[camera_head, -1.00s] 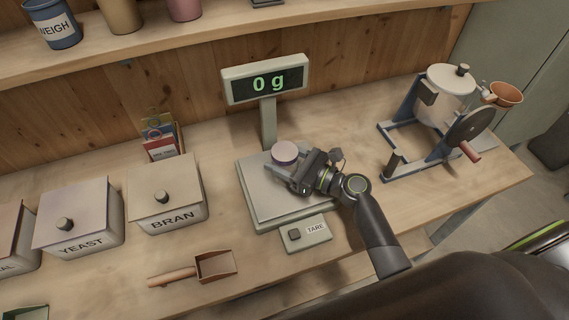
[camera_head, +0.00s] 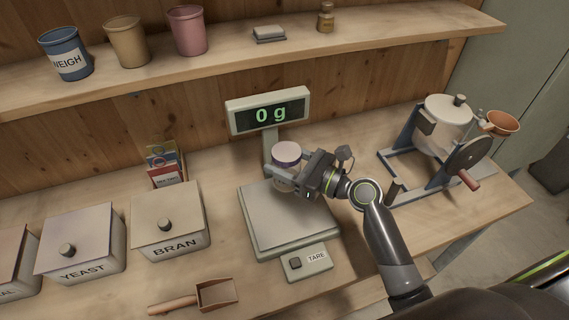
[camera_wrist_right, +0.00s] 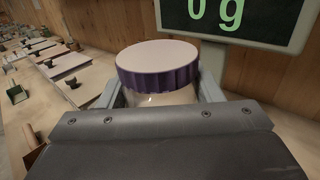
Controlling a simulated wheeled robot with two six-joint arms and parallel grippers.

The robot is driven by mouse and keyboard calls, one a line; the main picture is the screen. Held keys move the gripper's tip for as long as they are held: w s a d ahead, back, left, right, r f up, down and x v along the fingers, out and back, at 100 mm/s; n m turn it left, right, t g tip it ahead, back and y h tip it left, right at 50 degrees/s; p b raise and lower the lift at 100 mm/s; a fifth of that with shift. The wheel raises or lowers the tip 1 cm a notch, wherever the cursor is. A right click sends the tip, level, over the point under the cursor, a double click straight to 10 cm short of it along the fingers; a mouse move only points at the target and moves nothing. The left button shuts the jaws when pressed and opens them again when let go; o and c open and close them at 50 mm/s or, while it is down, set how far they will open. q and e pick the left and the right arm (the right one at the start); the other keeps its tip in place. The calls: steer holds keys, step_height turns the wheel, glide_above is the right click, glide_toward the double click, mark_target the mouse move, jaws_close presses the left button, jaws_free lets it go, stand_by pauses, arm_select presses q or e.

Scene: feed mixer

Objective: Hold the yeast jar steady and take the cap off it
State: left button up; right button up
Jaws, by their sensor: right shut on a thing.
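The yeast jar (camera_head: 283,182) is a clear jar with a pale-topped purple cap (camera_head: 286,153). It is upright, held above the back of the scale's plate. The cap sits on the jar, and its ridged purple rim shows large in the right wrist view (camera_wrist_right: 158,68). My right gripper (camera_head: 296,173) is shut on the jar, below the cap, with a finger on either side. The jar's lower part is partly hidden by the gripper. My left gripper is not in view.
The scale (camera_head: 290,225) with its 0 g display (camera_head: 269,111) stands below and behind the jar. A drum mixer (camera_head: 446,125) is to the right. Bran (camera_head: 168,225) and yeast (camera_head: 80,245) bins and a scoop (camera_head: 215,294) are to the left. A shelf (camera_head: 225,58) runs along the back.

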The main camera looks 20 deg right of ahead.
steer(key=o, duration=0.4)
steer(key=shift+c, duration=0.2)
steer(key=c, duration=0.7)
